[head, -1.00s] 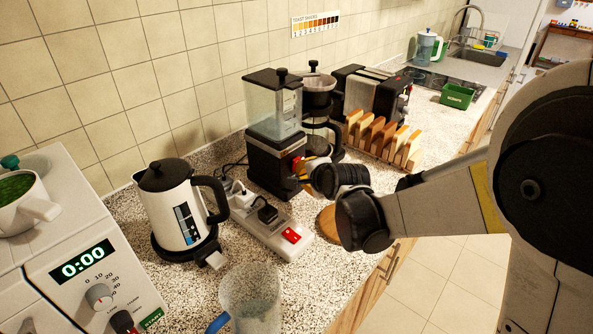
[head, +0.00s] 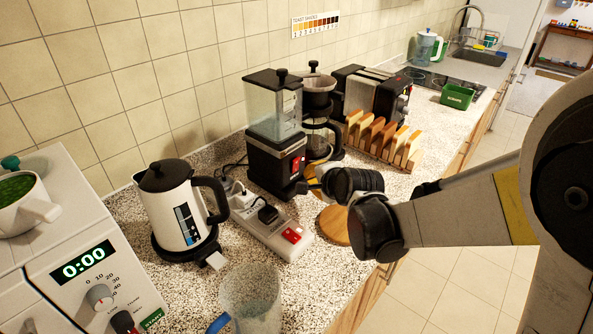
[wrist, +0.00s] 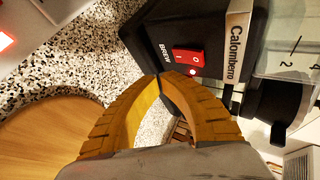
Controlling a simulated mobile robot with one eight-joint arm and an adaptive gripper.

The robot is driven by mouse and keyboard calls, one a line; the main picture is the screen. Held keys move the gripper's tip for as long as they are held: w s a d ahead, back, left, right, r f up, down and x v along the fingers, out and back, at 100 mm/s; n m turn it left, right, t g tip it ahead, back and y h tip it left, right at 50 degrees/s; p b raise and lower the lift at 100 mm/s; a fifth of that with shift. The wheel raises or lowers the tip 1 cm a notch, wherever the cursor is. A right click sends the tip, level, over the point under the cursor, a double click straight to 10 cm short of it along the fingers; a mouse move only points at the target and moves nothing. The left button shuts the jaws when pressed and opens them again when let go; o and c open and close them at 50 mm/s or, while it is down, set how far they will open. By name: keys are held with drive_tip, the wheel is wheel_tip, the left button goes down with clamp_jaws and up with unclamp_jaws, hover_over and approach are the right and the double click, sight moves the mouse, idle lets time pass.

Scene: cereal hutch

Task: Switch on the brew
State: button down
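The coffee maker (head: 268,165) is black with a clear water tank (head: 273,112) and stands on the counter by the wall. Its red rocker switch (head: 297,163) is on the front; in the wrist view the switch (wrist: 188,57) is beside the word BREW and has an O at one end. A small spot (wrist: 193,72) near the switch looks bright and lit. My gripper (head: 312,184) is in front of and below the switch, apart from it. In the wrist view its yellow fingers (wrist: 161,78) meet at the tips with nothing between them.
A power strip (head: 270,226) with a lit red switch and a white kettle (head: 178,207) stand to the left. A round wooden board (head: 333,225) lies below my gripper. A toast rack (head: 383,140) and toaster (head: 368,95) stand behind. A clear jug (head: 250,300) is in front.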

drive_tip(key=shift+s+d+r, duration=0.1)
drive_tip(key=shift+s+d, duration=0.5)
drive_tip(key=shift+d, duration=0.15)
drive_tip(key=shift+s+d+r, duration=0.1)
drive_tip(key=shift+s+d, duration=0.45)
drive_tip(key=shift+d, duration=0.2)
drive_tip(key=shift+s+d+r, duration=0.1)
drive_tip(key=s+d+r+n+g+h, duration=0.1)
drive_tip(key=s+d+n, duration=0.5)
drive_tip(key=s, duration=0.7)
drive_tip(key=s+d+r+n+g+h, duration=0.2)
drive_tip(key=s+d+n, duration=0.4)
drive_tip(key=s+d, duration=0.4)
drive_tip(key=s+r+h, duration=0.1)
drive_tip(key=s, duration=0.2)
drive_tip(key=shift+h, duration=0.3)
